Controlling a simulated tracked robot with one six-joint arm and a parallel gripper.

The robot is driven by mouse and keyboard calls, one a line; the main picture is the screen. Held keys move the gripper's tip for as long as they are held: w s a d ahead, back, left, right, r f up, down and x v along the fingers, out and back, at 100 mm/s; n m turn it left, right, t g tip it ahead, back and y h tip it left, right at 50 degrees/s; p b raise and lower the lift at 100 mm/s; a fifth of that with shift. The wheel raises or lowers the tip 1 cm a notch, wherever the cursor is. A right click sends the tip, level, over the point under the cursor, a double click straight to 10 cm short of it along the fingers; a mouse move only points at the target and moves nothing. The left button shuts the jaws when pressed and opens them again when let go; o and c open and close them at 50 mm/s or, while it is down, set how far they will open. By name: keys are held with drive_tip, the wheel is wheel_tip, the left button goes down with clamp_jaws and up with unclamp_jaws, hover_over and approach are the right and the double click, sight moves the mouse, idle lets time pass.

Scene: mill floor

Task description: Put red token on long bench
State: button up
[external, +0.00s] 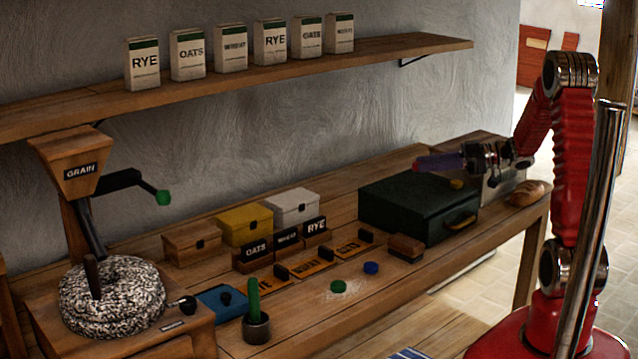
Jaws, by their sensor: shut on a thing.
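My gripper (424,163) is at the end of my red arm, reaching left above the dark green box on the long bench (310,329). Its purple fingers are shut, and a small reddish piece shows at their tips. It appears to be the red token (417,164), held clear of the box lid, though it is too small to see its shape well. A green token (338,287) and a blue token (371,268) lie on the front part of the bench.
The dark green box (405,210) takes up the bench's right part. A brown brush-like block (406,247) stands before it, with bread (527,193) to the right. Labelled blocks, small chests and a grain mill (114,295) fill the left. The front strip has bare wood.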

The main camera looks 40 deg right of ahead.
drive_tip(key=w+a+f+m+t+h, duration=0.1)
drive_tip(key=w+a+m+t+h, duration=0.45)
drive_tip(key=w+a, duration=0.55)
drive_tip(key=s+a+f+m+h, duration=0.2)
drive_tip(key=a+f+m+h, duration=0.1)
drive_tip(key=f+h, duration=0.3)
wheel_tip(320, 180, down, 2)
drive_tip(key=shift+s+a+f+g, duration=0.1)
drive_tip(key=shift+s+a+g, duration=0.1)
drive_tip(key=shift+a+g, duration=0.2)
drive_tip(key=shift+d+m, duration=0.1)
drive_tip(key=shift+m, duration=0.15)
